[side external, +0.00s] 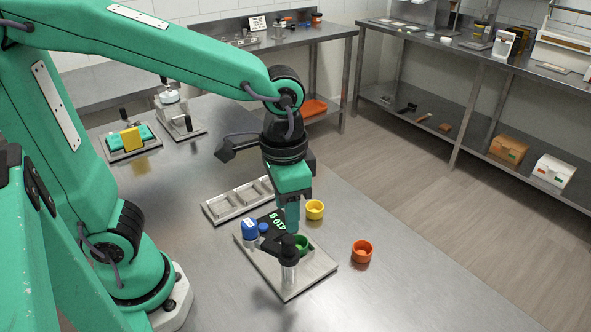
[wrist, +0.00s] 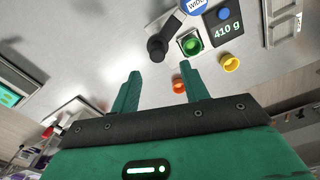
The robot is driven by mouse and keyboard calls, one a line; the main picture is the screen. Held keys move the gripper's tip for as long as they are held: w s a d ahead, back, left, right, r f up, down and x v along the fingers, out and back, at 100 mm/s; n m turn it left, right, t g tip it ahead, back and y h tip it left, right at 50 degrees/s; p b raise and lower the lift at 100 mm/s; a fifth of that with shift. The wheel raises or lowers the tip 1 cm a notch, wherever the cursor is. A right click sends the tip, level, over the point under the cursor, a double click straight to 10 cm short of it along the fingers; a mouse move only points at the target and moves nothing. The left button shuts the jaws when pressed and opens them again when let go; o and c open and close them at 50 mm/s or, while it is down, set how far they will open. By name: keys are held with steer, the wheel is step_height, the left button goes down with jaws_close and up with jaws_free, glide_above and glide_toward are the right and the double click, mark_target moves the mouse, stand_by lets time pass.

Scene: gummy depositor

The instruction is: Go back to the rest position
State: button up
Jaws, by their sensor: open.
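My gripper (side external: 291,222) points down over the depositor plate (side external: 318,268) in the side view. In the wrist view its two fingers (wrist: 159,70) stand apart with nothing between them. The green cup (side external: 302,246) sits on the plate, close behind the black-topped post; it also shows in the wrist view (wrist: 190,44), beyond the fingertips. The black display (wrist: 224,27) reads 410 g. A blue-capped container (side external: 250,229) stands at the plate's left. The fingers partly overlap the plate in the side view, so their exact height above it is hard to tell.
A yellow cup (side external: 314,210) and an orange cup (side external: 361,251) stand on the table right of the plate. A metal mould tray (side external: 212,212) lies behind it. A yellow block (side external: 131,139) sits on a fixture at the back left. The table's front right is clear.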

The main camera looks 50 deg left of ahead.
steer(key=shift+a+r, duration=0.2)
steer(key=shift+a, duration=0.2)
steer(key=s+a+r+n+t, duration=0.1)
steer(key=a+r+n+t, duration=0.1)
steer(key=a, duration=0.4)
steer(key=s+a+r+n+t, duration=0.1)
steer(key=s+a+r+t, duration=0.1)
steer(key=a, duration=0.3)
steer(key=shift+a+n+t, duration=0.35)
steer(key=shift+n+t, duration=0.05)
steer(key=shift+t, duration=0.3)
